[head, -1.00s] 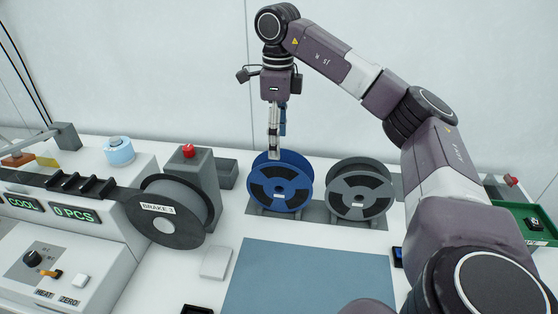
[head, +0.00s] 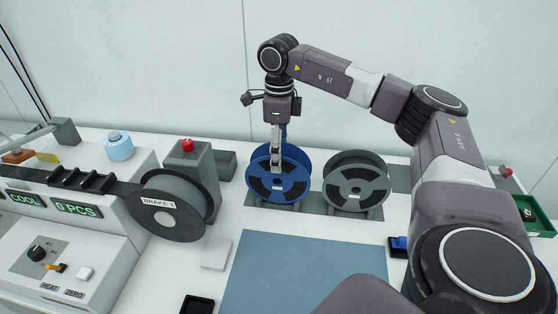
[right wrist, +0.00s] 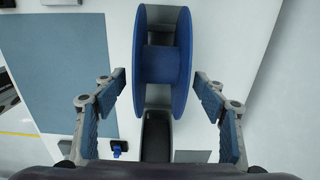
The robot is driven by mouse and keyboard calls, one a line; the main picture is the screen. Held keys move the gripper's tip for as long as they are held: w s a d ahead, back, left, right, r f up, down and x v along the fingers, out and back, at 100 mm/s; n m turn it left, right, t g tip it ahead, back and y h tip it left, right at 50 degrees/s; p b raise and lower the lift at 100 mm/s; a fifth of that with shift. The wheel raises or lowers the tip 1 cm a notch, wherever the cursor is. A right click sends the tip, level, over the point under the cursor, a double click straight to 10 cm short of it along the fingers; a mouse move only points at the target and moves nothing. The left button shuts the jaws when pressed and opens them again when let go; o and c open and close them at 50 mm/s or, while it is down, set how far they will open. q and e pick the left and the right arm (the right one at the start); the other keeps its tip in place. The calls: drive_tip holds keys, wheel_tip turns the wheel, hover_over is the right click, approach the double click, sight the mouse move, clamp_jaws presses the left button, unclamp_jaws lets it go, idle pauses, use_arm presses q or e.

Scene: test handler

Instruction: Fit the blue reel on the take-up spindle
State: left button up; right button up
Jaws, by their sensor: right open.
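The blue reel (head: 279,190) stands upright in a grey rack (head: 315,211) on the white bench, left of a grey reel. My right gripper (head: 278,168) reaches down from above at the blue reel. In the right wrist view the blue reel (right wrist: 163,65) lies between the two open fingers of my right gripper (right wrist: 160,82), with a gap on each side. No contact shows there. A dark reel (head: 168,212) labelled BRAKE 3 is on the machine at the left. I cannot make out a bare take-up spindle. My left gripper is not in view.
The grey reel (head: 356,188) stands close to the right of the blue one. A grey block with a red button (head: 187,145) is to the left. A blue-grey mat (head: 305,272) lies in front. A green tray (head: 535,215) is at the far right.

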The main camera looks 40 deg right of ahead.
drive_tip(key=c, duration=1.7)
drive_tip(key=shift+o, duration=0.2)
